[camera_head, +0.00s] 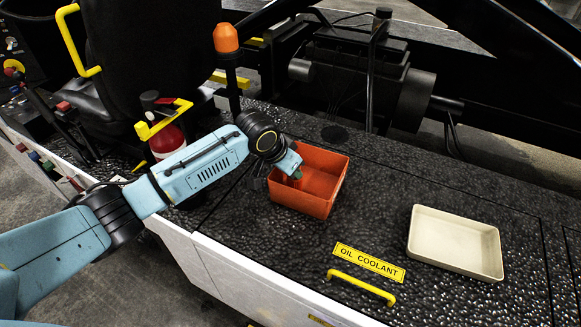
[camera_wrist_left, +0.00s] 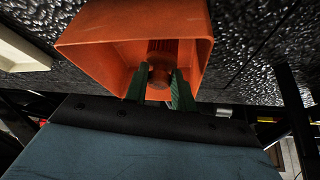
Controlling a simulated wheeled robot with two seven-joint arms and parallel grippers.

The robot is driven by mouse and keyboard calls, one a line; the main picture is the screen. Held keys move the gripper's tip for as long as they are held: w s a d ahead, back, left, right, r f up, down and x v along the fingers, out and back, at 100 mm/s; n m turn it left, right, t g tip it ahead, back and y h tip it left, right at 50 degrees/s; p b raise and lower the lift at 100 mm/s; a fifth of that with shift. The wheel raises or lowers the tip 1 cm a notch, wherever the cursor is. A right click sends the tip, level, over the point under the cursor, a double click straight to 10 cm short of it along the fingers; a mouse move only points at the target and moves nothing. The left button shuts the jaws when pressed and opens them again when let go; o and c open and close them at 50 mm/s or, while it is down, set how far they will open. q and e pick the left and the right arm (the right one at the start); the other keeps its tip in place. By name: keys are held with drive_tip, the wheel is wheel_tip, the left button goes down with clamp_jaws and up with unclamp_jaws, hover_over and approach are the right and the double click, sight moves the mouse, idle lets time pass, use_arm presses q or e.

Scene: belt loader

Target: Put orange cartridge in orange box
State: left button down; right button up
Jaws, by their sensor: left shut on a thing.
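The orange box (camera_head: 303,203) sits open on the black textured deck in the middle of the head view. It also fills the upper middle of the left wrist view (camera_wrist_left: 100,58). My left gripper (camera_head: 296,172) reaches over the box's left part, its fingers down at the opening. In the left wrist view its green fingers (camera_wrist_left: 158,88) are shut on the orange cartridge (camera_wrist_left: 159,72), which is inside the box's opening. Whether the cartridge touches the box floor cannot be told. My right gripper is not in view.
An empty cream tray (camera_head: 454,262) stands on the deck to the right. A yellow handle (camera_head: 361,287) and an oil coolant label (camera_head: 369,263) lie in front of it. A post with an orange beacon (camera_head: 226,38) and a red extinguisher (camera_head: 167,141) stand behind my left arm.

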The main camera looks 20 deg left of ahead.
use_arm(q)
drive_tip(key=c, duration=1.2)
unclamp_jaws()
drive_tip(key=shift+o, duration=0.2)
drive_tip(key=shift+s+r, duration=0.1)
drive_tip(key=shift+r, duration=0.2)
drive_tip(key=p+v, duration=0.2)
drive_tip(key=v, duration=0.9)
drive_tip(key=shift+r, duration=0.2)
drive_tip(key=shift+s, duration=0.15)
